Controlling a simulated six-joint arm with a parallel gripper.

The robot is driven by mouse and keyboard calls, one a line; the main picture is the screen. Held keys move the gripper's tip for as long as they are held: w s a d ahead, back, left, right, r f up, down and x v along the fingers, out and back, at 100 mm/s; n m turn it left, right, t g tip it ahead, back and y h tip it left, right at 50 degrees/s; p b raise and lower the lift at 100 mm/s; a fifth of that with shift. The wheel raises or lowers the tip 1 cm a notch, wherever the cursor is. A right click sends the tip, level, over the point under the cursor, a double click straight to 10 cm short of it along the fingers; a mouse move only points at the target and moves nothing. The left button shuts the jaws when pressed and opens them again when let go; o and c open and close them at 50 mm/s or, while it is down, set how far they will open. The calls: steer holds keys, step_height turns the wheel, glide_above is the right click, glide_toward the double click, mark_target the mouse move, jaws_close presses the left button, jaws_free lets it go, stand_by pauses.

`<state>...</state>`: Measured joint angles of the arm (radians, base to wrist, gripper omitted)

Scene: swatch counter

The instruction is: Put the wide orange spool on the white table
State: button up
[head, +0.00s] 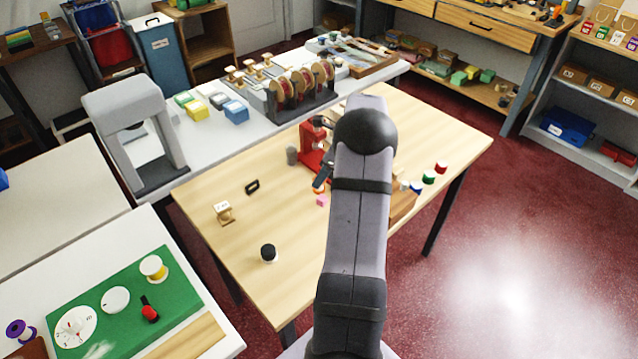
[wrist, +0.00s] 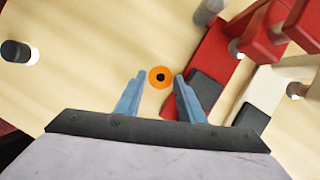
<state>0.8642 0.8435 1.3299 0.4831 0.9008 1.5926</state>
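An orange spool (wrist: 160,77) stands on the wooden table, seen end-on from above in the wrist view, with a dark centre. My gripper (wrist: 157,83) is open above it, a blue finger on either side; I cannot tell the height gap. In the head view my gripper (head: 320,182) is small and dark beside the red machine, with a bit of orange (head: 319,190) just below it, partly hidden. A white table (head: 130,238) stands at the front left, with a green mat on it. Another pale table (head: 45,205) is behind it.
A red machine (head: 311,140) stands close to my gripper, also large at right in the wrist view (wrist: 222,50). A pink piece (head: 322,200), a black-topped spool (head: 268,253) and a wooden block (head: 223,212) are nearby. The wooden table's front left is mostly clear.

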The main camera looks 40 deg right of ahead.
steer(key=shift+p+x, duration=0.4)
steer(key=shift+x, duration=1.45)
steer(key=shift+d, duration=0.1)
steer(key=c, duration=0.8)
steer(key=shift+o, duration=0.2)
steer(key=shift+r, duration=0.1)
step_height(320, 180, up, 10)
steer(key=shift+f+b, duration=0.1)
steer(key=shift+b, duration=0.8)
